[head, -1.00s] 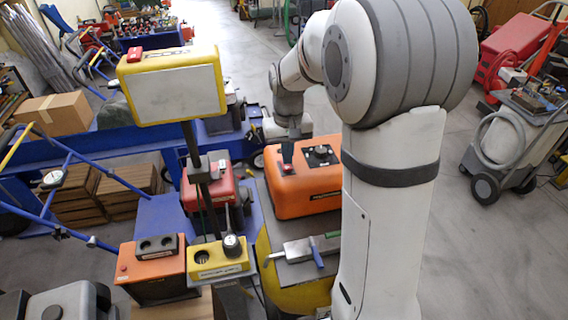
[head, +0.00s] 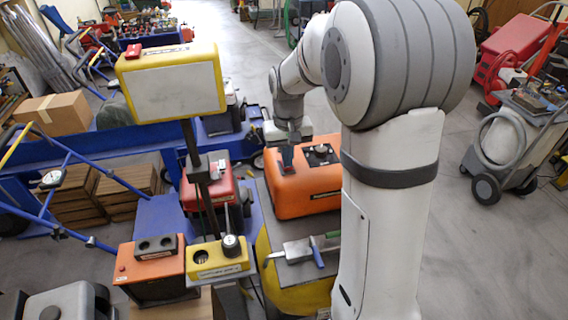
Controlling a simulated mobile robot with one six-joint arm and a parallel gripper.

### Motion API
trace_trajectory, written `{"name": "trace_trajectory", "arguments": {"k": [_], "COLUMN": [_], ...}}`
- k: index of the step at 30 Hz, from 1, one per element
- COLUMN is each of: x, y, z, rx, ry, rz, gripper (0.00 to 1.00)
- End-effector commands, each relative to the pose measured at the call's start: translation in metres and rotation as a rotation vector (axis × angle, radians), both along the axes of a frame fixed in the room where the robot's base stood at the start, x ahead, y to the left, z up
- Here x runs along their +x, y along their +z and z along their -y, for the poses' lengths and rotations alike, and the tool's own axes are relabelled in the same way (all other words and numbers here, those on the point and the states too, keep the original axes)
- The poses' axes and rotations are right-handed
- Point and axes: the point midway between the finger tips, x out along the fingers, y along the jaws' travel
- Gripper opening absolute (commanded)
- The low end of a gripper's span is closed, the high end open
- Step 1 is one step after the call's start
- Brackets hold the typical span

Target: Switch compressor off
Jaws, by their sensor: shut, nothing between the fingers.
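The compressor appears to be the orange housing (head: 308,192) beside my arm, above a yellow tank (head: 300,297). On its top left sits a dark switch (head: 287,160) with a reddish lever, and a black dial panel (head: 321,153) is to its right. My gripper (head: 294,139) points down just above and behind the switch, with its fingers shut and empty. It overlaps the switch's upper edge in the picture; I cannot tell whether they touch. The lever's exact tilt is too small to read.
A yellow-framed panel (head: 172,83) on a dark post stands left of the compressor. A red unit (head: 205,187) and a yellow box with a knob (head: 218,258) sit below it. A metal tool with green and blue handles (head: 303,249) lies in front. Open floor lies to the right.

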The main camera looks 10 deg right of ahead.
Motion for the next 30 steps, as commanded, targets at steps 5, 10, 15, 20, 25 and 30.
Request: {"name": "trace_trajectory", "arguments": {"k": [5, 10, 15, 20, 25, 30], "x": [0.000, 0.000, 0.000, 0.000, 0.000, 0.000], "y": [-0.004, -0.006, -0.006, 0.002, 0.017, 0.031], "z": [0.000, 0.000, 0.000, 0.000, 0.000, 0.000], "rx": [0.000, 0.000, 0.000, 0.000, 0.000, 0.000], "ry": [0.000, 0.000, 0.000, 0.000, 0.000, 0.001], "rz": [0.000, 0.000, -0.001, 0.000, -0.001, 0.000], "gripper": [0.00, 0.00, 0.00, 0.00, 0.00, 0.00]}}
